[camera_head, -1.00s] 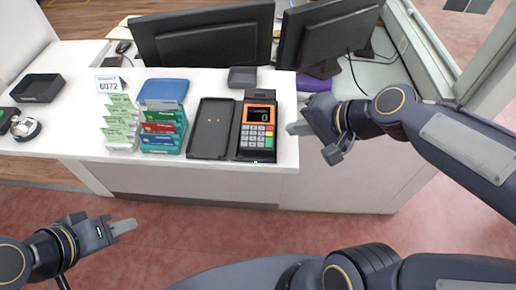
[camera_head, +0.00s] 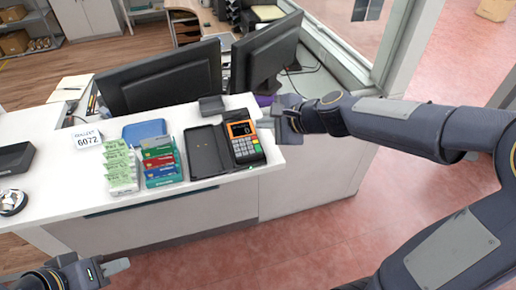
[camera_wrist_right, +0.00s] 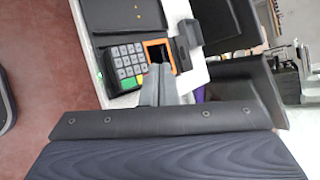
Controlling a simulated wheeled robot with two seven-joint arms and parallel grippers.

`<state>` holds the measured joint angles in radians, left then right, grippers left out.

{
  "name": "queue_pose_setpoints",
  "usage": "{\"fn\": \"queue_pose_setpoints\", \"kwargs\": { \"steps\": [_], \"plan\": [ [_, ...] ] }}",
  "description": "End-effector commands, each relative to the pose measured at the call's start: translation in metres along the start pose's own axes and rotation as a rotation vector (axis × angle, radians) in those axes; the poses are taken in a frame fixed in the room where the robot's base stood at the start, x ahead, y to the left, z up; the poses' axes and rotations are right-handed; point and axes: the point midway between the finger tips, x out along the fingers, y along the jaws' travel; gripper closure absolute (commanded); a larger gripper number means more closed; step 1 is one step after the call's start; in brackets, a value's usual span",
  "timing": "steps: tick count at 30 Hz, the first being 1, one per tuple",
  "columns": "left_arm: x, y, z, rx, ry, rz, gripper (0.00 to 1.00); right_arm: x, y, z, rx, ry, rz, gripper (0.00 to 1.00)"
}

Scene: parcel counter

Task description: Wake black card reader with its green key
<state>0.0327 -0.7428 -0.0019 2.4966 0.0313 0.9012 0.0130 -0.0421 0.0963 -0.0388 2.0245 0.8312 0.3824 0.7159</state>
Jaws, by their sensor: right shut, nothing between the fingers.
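The black card reader (camera_head: 243,143) lies on the white counter near its right end. Its orange-framed screen shows a 0. My right gripper (camera_head: 279,107) is shut and empty at the reader's right side. In the right wrist view its fingertips (camera_wrist_right: 159,72) overlap the screen's edge, close to the keys; I cannot tell whether they touch. My left gripper (camera_head: 118,266) is low at the bottom left, away from the counter; its jaw opening cannot be made out.
A black tray (camera_head: 208,150) lies left of the reader. Card holders (camera_head: 161,163), green slips (camera_head: 120,167) and a 6072 sign (camera_head: 88,141) stand further left. A small dark box (camera_head: 211,105) is behind the reader. Two monitors (camera_head: 262,55) stand behind the counter.

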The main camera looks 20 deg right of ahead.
Motion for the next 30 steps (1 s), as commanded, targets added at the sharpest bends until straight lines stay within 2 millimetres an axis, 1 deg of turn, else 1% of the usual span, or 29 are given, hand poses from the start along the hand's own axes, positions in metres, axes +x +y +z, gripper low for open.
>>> {"fn": "queue_pose_setpoints", "kwargs": {
  "steps": [8, 15, 19, 24, 30],
  "plan": [
    [0.021, -0.010, 0.011, 0.000, 0.000, 0.000, 0.66, 0.018, 0.015, -0.014, -0.001, 0.000, 0.000, 1.00],
    [0.048, -0.022, 0.024, 0.000, 0.000, 0.000, 0.66, 0.043, 0.033, -0.032, 0.000, 0.000, 0.001, 1.00],
    [0.060, -0.028, 0.030, 0.000, 0.000, 0.000, 0.66, 0.054, 0.041, -0.040, -0.001, 0.000, 0.000, 1.00],
    [0.067, -0.030, 0.034, 0.000, 0.000, 0.000, 0.66, 0.060, 0.045, -0.044, -0.001, 0.000, 0.001, 1.00],
    [0.066, -0.030, 0.033, 0.000, 0.000, 0.000, 0.66, 0.060, 0.044, -0.044, -0.001, 0.000, 0.000, 1.00]
  ]
}}
